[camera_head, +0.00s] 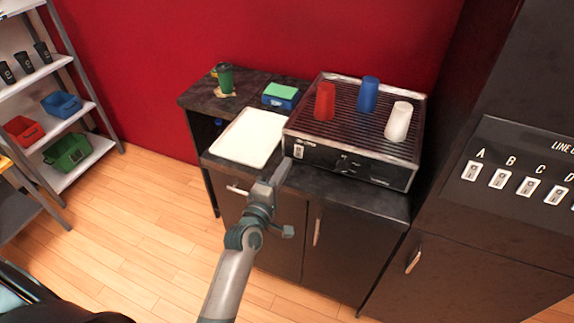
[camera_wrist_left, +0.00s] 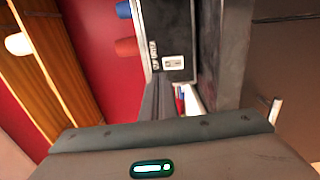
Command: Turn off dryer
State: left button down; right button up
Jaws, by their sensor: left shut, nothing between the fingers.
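The dryer (camera_head: 330,158) is a black box with a grille top on the counter. A red cup (camera_head: 325,101), a blue cup (camera_head: 368,94) and a white cup (camera_head: 398,121) stand on its grille. A small white switch (camera_head: 298,151) is at the left of its front face; it also shows in the left wrist view (camera_wrist_left: 173,62). My left gripper (camera_head: 281,172) is shut and empty, just in front of the dryer's left front, close below the switch. I cannot tell whether it touches. Its fingers (camera_wrist_left: 158,95) point toward the dryer face. My right gripper is not in view.
A white tray (camera_head: 249,137) lies left of the dryer. A green-and-blue sponge (camera_head: 281,94) and a green cup (camera_head: 225,78) are behind it. A dark panel with lettered switches (camera_head: 515,182) stands at the right. Shelves (camera_head: 80,127) with bins stand at the left. The wooden floor between is clear.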

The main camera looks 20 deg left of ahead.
pick_arm(q)
jog(key=s+r+b, duration=0.1)
jog(key=s, duration=0.6)
jog(key=shift+s+a+b, duration=0.15)
jog(key=shift+a+b, duration=0.05)
jog(key=shift+b, duration=0.2)
